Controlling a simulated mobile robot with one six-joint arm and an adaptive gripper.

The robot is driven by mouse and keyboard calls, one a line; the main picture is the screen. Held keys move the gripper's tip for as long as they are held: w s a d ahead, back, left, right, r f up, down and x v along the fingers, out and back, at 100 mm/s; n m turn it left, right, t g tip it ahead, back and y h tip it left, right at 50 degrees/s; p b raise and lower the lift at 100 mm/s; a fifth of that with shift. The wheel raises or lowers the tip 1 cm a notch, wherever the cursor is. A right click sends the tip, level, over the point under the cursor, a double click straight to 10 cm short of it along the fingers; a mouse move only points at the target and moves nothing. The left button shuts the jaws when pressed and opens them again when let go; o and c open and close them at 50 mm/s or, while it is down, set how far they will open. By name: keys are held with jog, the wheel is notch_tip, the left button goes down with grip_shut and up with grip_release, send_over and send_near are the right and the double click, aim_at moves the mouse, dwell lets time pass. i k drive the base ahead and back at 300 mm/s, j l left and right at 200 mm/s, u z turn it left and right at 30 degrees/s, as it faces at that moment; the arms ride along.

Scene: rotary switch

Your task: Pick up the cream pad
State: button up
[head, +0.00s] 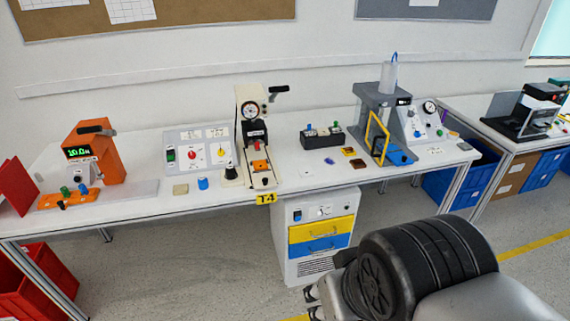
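My arm reaches in from the lower right. Dark parts at its left end, low in front of the bench, look like my gripper (313,302). They are far to the right of the pad and below it. They are too small and partly covered to show the opening between the fingers.
A drawer cabinet (319,232) stands below the bench.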

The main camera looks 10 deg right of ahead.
aim_at(180, 189)
jog(key=i+j, duration=1.65)
jog(key=i, duration=0.15)
